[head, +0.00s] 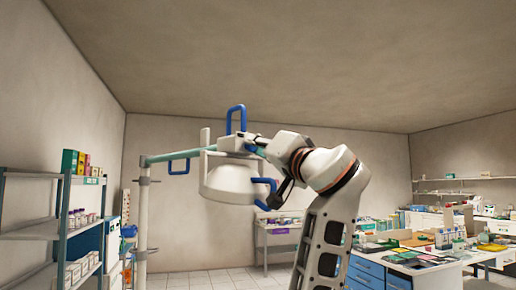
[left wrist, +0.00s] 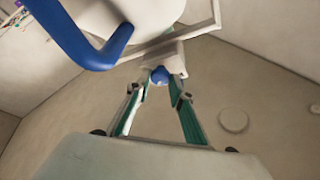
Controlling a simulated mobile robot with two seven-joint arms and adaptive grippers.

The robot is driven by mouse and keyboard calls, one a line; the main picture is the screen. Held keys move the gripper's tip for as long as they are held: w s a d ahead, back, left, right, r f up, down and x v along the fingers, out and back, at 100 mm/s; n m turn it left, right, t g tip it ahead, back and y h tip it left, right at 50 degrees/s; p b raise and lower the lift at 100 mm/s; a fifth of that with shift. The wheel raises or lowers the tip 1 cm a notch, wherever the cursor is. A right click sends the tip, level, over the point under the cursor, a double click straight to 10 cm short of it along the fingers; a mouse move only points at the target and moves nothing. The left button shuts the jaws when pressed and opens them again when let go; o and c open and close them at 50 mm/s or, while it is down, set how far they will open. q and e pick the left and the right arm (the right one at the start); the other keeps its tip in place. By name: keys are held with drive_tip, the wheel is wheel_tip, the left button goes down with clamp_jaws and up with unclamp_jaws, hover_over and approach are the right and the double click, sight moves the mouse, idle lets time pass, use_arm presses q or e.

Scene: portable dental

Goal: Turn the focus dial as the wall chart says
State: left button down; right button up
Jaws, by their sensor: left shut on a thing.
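The white lamp head (head: 229,179) hangs from a pale green arm on a post, with blue handles around it. My left gripper (head: 253,143) is at the top right of the lamp head. In the left wrist view its two green fingers converge on a small round blue knob (left wrist: 160,75), which looks like the focus dial. The fingers are shut on it, one on each side. A blue handle (left wrist: 85,42) passes close by in that view. Any marking on the dial is too small to read. My right gripper is not in view.
The lamp post (head: 142,220) stands left of the lamp head. A shelf rack (head: 40,230) with boxes and bottles is at the left. A blue-drawered bench (head: 385,268) with trays is at the right. Clear floor shows behind the post.

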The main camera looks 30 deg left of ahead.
use_arm(q)
drive_tip(key=shift+m+t+h, duration=0.3)
drive_tip(key=shift+m, duration=0.4)
drive_tip(key=c, duration=1.8)
unclamp_jaws()
drive_tip(key=shift+v, duration=3.8)
